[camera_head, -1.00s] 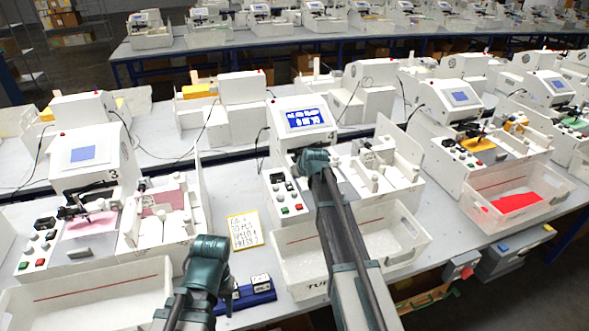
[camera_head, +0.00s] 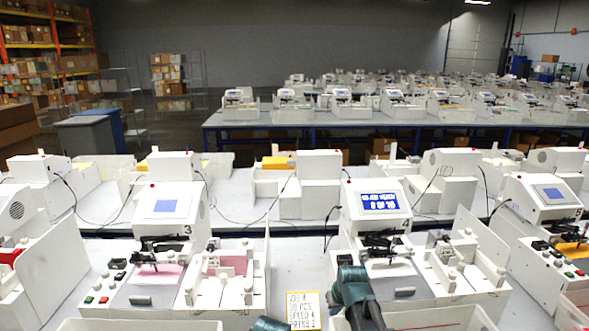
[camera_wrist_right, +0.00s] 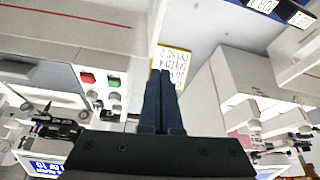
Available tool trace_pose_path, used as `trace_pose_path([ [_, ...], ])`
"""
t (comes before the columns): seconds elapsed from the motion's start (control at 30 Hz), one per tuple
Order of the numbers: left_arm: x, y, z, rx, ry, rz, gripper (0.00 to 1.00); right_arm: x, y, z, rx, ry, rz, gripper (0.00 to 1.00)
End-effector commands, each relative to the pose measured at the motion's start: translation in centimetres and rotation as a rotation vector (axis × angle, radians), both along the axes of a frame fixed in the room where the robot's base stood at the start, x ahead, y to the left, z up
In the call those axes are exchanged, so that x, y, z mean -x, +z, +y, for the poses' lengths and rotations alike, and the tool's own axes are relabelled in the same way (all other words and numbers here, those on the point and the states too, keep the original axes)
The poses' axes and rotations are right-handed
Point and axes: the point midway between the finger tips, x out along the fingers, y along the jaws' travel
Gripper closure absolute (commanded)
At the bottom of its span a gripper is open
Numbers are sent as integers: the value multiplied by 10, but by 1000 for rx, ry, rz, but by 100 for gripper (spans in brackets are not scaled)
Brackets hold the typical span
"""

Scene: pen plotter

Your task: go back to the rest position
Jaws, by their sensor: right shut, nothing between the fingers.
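My right gripper (camera_wrist_right: 161,74) is shut and empty in the right wrist view, its two dark fingers side by side. It is in front of the yellow-edged note card (camera_wrist_right: 170,66), apart from it as far as I can tell. In the head view my dark green right arm (camera_head: 352,292) rises at the lower middle, in front of plotter 4 (camera_head: 378,204); its fingers are not clear there. Only a dark green bit of my left arm (camera_head: 268,324) shows at the bottom edge, and its gripper is out of view.
Plotter 3 (camera_head: 168,205) stands left of plotter 4. The note card (camera_head: 303,310) lies between them. White bins (camera_head: 140,324) line the front edge. In the wrist view, red (camera_wrist_right: 87,78) and green (camera_wrist_right: 113,82) buttons are left of the fingers.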

Motion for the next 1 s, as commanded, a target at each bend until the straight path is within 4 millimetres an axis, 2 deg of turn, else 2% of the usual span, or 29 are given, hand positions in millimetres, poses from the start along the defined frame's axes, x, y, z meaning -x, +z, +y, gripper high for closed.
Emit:
trace_pose_path([
  [0.03, 0, -13, 0, 0, -1, 0, 50, 40, -18, 20, 16, 29, 56, 100],
  [0.1, 0, -21, 0, 0, -2, 0, 50, 83, -32, 40, 45, 58, 135, 100],
  [0.2, 0, -32, 0, -1, -3, 0, 50, 141, -47, 59, 91, 91, 239, 100],
  [0.3, 0, -40, 0, -1, -4, 0, 50, 188, -57, 68, 139, 113, 322, 100],
  [0.4, 0, -45, 0, -1, -4, 0, 50, 221, -62, 72, 177, 124, 380, 100],
  [0.5, 0, -47, 0, -1, -5, 0, 50, 239, -64, 73, 203, 130, 414, 100],
  [0.6, 0, -47, 0, -1, -5, 0, 50, 246, -64, 73, 213, 130, 427, 100],
  [1.0, 0, -47, 0, -1, -4, 0, 50, 245, -64, 74, 213, 130, 428, 100],
])
